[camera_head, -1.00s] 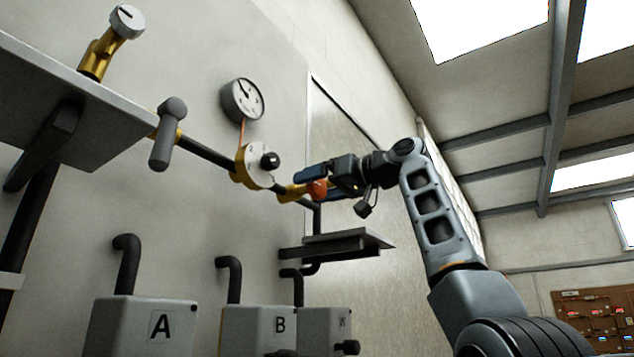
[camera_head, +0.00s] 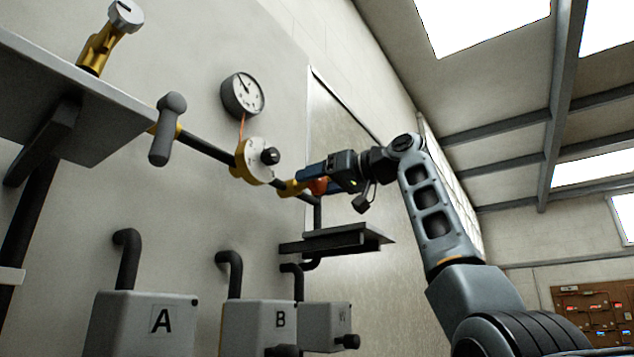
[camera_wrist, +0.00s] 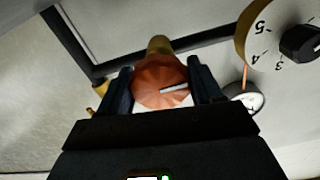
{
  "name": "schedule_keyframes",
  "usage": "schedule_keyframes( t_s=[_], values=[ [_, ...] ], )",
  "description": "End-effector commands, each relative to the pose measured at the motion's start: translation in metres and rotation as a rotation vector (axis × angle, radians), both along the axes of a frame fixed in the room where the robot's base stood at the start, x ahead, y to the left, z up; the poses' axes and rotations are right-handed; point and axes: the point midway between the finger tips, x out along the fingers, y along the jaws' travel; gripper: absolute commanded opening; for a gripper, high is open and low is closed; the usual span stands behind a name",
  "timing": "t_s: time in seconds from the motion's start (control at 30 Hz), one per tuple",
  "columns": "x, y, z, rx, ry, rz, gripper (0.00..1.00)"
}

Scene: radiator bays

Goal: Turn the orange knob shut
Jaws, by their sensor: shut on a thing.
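The orange knob (camera_wrist: 160,82) sits between my two fingers in the wrist view, with a pale line mark on its face pointing to the right. It sits on a brass valve body (camera_wrist: 159,45) on the pipe. In the head view the knob (camera_head: 318,186) is mostly hidden behind my gripper (camera_head: 314,181). My gripper also shows in the wrist view (camera_wrist: 163,88), with a blue-black finger on each side of the knob. It is shut on the knob, and its wrist is rolled.
A white numbered dial with a black knob (camera_head: 269,156) is close left of my gripper. A pressure gauge (camera_head: 242,96) hangs above it. A grey lever handle (camera_head: 167,130) and a dark shelf (camera_head: 335,241) are nearby. Boxes A (camera_head: 145,325) and B (camera_head: 258,327) stand below.

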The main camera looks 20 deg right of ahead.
Motion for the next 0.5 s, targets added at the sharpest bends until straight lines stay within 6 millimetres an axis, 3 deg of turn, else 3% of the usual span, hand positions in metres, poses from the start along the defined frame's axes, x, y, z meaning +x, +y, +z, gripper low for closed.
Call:
schedule_keyframes(
  t_s=[0.3,0.33,0.5],
  values=[
    [-0.0001,-0.0007,0.0003,0.039,0.028,-0.001,0.34],
    [-0.0001,-0.0007,0.0003,0.039,0.028,-0.001,0.65],
    [-0.0001,-0.0005,0.0003,0.038,0.027,-0.001,0.82]
  ],
)
